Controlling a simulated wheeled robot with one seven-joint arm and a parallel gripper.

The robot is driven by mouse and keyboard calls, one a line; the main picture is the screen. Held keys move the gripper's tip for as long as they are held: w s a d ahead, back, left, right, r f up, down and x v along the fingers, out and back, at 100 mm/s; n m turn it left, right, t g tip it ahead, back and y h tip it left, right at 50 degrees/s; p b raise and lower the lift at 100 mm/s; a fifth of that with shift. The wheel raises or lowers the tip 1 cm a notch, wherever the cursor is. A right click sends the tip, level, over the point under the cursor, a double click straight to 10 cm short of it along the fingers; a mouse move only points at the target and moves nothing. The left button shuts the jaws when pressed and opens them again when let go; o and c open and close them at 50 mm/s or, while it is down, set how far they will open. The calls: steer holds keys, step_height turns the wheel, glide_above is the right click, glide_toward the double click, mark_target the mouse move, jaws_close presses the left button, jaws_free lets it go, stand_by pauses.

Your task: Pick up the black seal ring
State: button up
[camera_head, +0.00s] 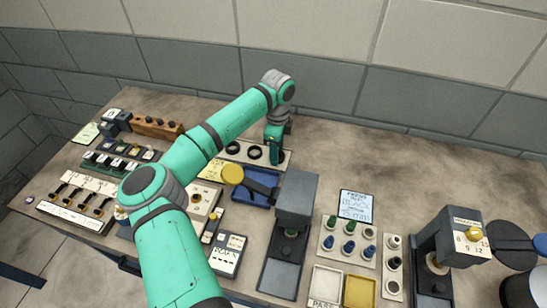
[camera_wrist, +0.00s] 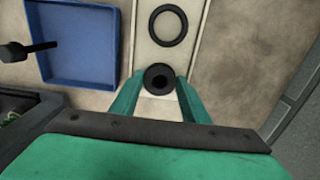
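A cream plate (camera_head: 225,155) on the bench holds the black rings in a row. A small thick black ring (camera_wrist: 159,77) lies at the near end of the plate in the wrist view, between my fingertips. A larger, thinner black ring (camera_wrist: 168,25) lies beyond it on the plate. In the head view two rings show, a left ring (camera_head: 233,147) and a middle ring (camera_head: 255,153). My gripper (camera_head: 274,158) points down at the plate's right end and hides most of what is there. Its fingers stand apart on both sides of the small ring; contact is unclear.
A blue tray (camera_wrist: 82,78) with a dark handled tool lies beside the plate. A grey press (camera_head: 295,200) stands to the front right of my gripper. A framed sign (camera_head: 355,205) and racks of small parts lie further right. Bare bench lies behind the plate.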

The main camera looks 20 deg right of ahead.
steer(key=shift+r, duration=0.15)
steer(key=shift+c, duration=0.3)
steer(key=shift+r, duration=0.25)
step_height(320, 180, up, 2)
steer(key=shift+r, duration=0.1)
steer(key=s+a+r, duration=0.7)
steer(key=s+r, duration=0.4)
steer(key=r, duration=0.2)
steer(key=shift+s+a, duration=0.3)
steer(key=shift+a, duration=0.1)
steer(key=shift+r, duration=0.1)
